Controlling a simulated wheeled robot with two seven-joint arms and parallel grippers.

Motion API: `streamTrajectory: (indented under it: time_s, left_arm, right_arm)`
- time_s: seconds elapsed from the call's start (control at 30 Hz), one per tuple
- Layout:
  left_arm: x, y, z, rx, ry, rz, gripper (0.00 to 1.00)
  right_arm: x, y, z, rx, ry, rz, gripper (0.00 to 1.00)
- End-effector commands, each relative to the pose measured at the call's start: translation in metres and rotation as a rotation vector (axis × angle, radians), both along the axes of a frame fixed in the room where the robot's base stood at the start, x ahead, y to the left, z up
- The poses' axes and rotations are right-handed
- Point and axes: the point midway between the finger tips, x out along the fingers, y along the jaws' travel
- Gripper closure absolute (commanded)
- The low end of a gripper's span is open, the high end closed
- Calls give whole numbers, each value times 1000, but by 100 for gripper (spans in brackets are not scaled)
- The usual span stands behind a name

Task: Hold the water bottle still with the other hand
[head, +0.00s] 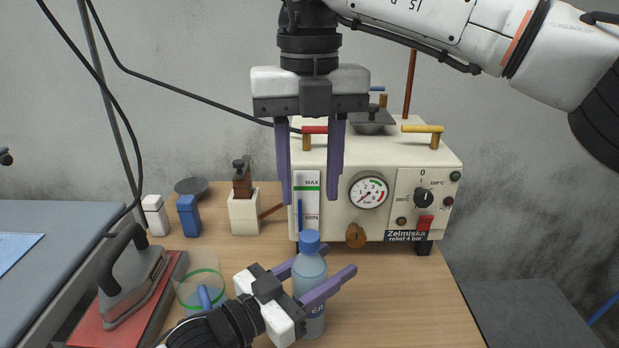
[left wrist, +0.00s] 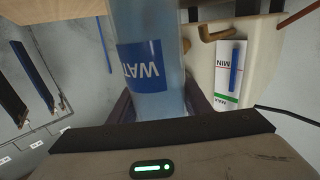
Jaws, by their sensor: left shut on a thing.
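The water bottle (head: 310,268) is clear blue with a blue cap and a dark blue label. It stands upright on the wooden table in front of the steam generator. My left gripper (head: 320,272) comes from the lower left, with its purple fingers on either side of the bottle's body, shut on it. In the left wrist view the bottle (left wrist: 145,70) rises between the fingers, its label letters upside down. My right gripper (head: 311,200) hangs fingers down above the bottle cap, open and empty, apart from the cap.
The cream steam generator (head: 385,165) with gauge, knob and red and yellow handles stands right behind the bottle. A clear cup with a green band (head: 201,288) and an iron (head: 130,275) on a red mat stand left. White (head: 156,215) and blue (head: 188,215) small containers stand behind.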

Motion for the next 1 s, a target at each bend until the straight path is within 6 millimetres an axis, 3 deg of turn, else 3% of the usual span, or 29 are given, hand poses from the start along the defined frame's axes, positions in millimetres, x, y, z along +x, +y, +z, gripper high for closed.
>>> streamTrajectory:
  time_s: [0.6, 0.8, 1.0]
  left_arm:
    - [0, 0, 0, 1, 1, 0, 100]
    - [0, 0, 0, 1, 1, 0, 100]
    - [0, 0, 0, 1, 1, 0, 100]
  right_arm:
    - [0, 0, 0, 0, 1, -1333, 61]
    - [0, 0, 0, 0, 0, -1625, 61]
    - [0, 0, -3, -1, 0, -1740, 61]
